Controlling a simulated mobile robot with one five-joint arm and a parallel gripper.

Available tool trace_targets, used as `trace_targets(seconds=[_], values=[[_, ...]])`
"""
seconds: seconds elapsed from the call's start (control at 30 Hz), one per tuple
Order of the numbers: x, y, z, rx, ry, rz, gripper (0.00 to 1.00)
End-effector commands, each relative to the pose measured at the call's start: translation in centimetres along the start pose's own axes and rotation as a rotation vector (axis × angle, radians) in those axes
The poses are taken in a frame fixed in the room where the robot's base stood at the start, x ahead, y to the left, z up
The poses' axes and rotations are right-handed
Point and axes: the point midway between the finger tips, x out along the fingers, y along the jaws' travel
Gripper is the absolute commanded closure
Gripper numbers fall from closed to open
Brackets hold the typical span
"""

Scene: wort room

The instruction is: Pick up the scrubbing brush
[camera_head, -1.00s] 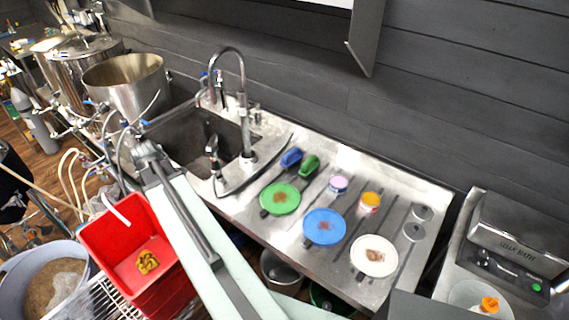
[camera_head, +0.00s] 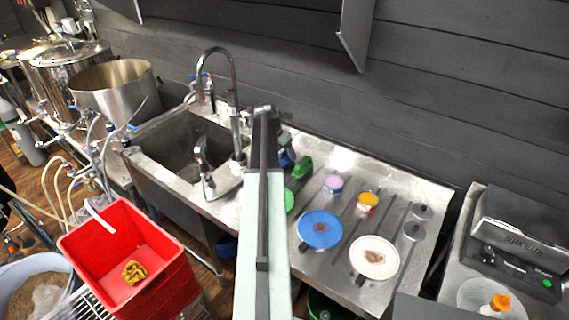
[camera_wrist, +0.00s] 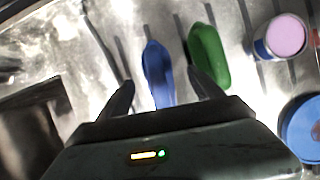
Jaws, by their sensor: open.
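Two elongated brush-like things lie on the steel drainboard (camera_head: 335,260), one blue (camera_head: 287,158) and one green (camera_head: 301,169). I cannot tell for certain which is the scrubbing brush. In the wrist view the blue one (camera_wrist: 158,75) lies lengthwise between my fingers, and the green one (camera_wrist: 208,57) lies just right of the right finger. My gripper (camera_wrist: 160,80) is open and empty, above the drainboard. In the head view my arm partly hides the blue thing and the gripper's fingers.
A sink (camera_head: 180,150) with a tall faucet (camera_head: 232,85) is to the left. A pink-topped tub (camera_head: 333,184), a yellow tub (camera_head: 368,202), a blue plate (camera_head: 320,230) and a white plate (camera_head: 374,258) stand right. A red bin (camera_head: 120,255) is at front left.

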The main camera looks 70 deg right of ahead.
Motion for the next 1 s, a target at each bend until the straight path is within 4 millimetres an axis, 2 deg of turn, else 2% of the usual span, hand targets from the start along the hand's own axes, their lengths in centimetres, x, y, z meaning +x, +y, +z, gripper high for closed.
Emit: trace_targets(seconds=[0.03,0.17,0.23,0.5,0.73,0.77,1.0], values=[[1.1,0.1,-0.2,-0.001,0.0,0.001,0.24],[0.9,0.2,-0.2,-0.002,0.0,0.002,0.24],[1.6,0.2,-0.2,-0.002,0.0,0.002,0.24],[6.1,0.4,-0.1,-0.003,0.001,0.002,0.24],[5.8,0.3,0.1,-0.004,0.001,0.003,0.24],[5.8,0.3,0.1,-0.004,0.001,0.003,0.3],[5.8,0.4,0.1,-0.004,0.001,0.003,0.95]])
